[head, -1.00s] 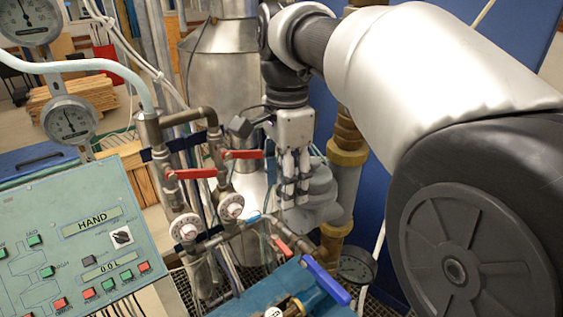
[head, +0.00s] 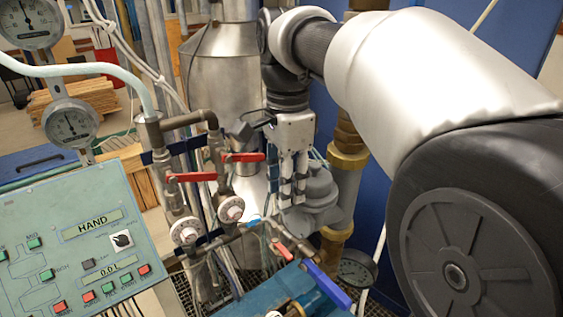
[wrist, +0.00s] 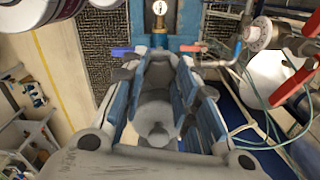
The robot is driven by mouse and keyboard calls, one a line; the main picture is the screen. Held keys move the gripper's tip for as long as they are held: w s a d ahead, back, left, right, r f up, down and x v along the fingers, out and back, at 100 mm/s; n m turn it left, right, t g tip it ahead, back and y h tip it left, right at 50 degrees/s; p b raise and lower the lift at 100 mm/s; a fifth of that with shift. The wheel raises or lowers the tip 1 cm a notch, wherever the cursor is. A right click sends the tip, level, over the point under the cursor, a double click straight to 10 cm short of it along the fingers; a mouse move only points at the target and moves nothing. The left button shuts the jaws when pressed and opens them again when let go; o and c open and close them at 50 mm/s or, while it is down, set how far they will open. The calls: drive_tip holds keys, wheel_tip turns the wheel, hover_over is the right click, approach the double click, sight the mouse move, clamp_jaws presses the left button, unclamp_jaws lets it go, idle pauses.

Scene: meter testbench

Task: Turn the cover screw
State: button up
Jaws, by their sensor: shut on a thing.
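A grey meter body with a rounded, stepped cover (head: 320,192) stands right of centre in the head view, beside a brass-ended pipe. My gripper (head: 292,199) points down at its left side, its two fingers close together. In the wrist view my gripper (wrist: 157,68) has its blue and grey fingers on either side of a grey rounded part (wrist: 153,108) with a small knob on it. The fingers are shut on a grey part, which I take to be the cover screw. The exact contact is hidden by the fingers.
Red-handled valves (head: 192,177) and white dials are on the pipes left of my gripper. A blue lever (head: 326,284) is below, near a round gauge (head: 356,268). A green control panel (head: 75,240) fills the lower left. Pipes and thin hoses crowd the space around the gripper.

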drive_tip(key=shift+n, duration=0.3)
drive_tip(key=shift+r+n+p, duration=0.1)
drive_tip(key=shift+n+p, duration=0.9)
drive_tip(key=shift+n, duration=0.2)
drive_tip(key=shift+n+p, duration=0.65)
drive_tip(key=shift+n, duration=0.85)
drive_tip(key=o, duration=1.1)
drive_tip(key=shift+c, duration=0.2)
wheel_tip(320, 180, up, 12)
